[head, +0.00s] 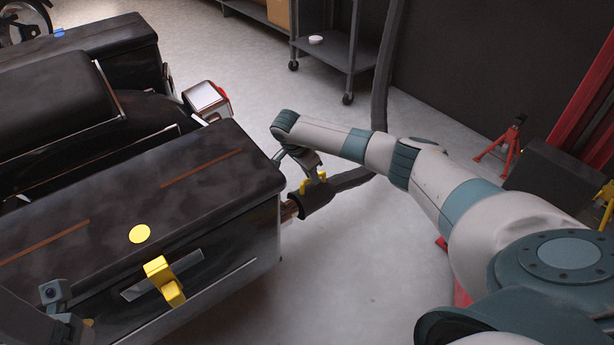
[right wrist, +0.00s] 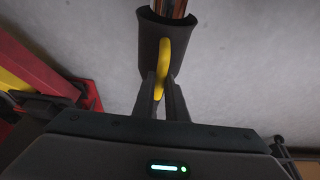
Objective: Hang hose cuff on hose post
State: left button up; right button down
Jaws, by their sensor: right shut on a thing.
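The black hose cuff (head: 318,198) is around the end of the copper-coloured tailpipe (head: 289,209), beside the motorcycle's rear case. In the right wrist view, the pipe (right wrist: 169,8) enters the mouth of the cuff (right wrist: 152,45). My right gripper (head: 312,176) is shut on the cuff's yellow handle (right wrist: 164,62); its two fingers (right wrist: 161,92) are on either side of it. I cannot pick out the hose post in either view.
The motorcycle's dark case (head: 225,160) fills the left side. A dark hose (head: 384,75) runs from the cuff to the top. A wheeled shelf (head: 335,48) stands at the back, a red stand (head: 512,140) at the right. The floor between is open.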

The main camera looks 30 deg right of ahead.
jog(key=shift+w+d+p, duration=0.15)
jog(key=shift+d+p, duration=0.1)
jog(key=shift+d, duration=1.55)
jog(key=shift+w+d+p, duration=0.15)
jog(key=shift+d+p, duration=0.05)
jog(key=shift+d, duration=1.55)
jog(key=shift+w+d+f+b, duration=0.1)
jog(key=shift+w+d+b, duration=0.1)
jog(key=shift+d, duration=1.2)
jog(key=shift+w+d+b, duration=0.1)
jog(key=shift+d+b, duration=0.1)
jog(key=shift+d, duration=1.2)
jog(key=shift+s, duration=0.1)
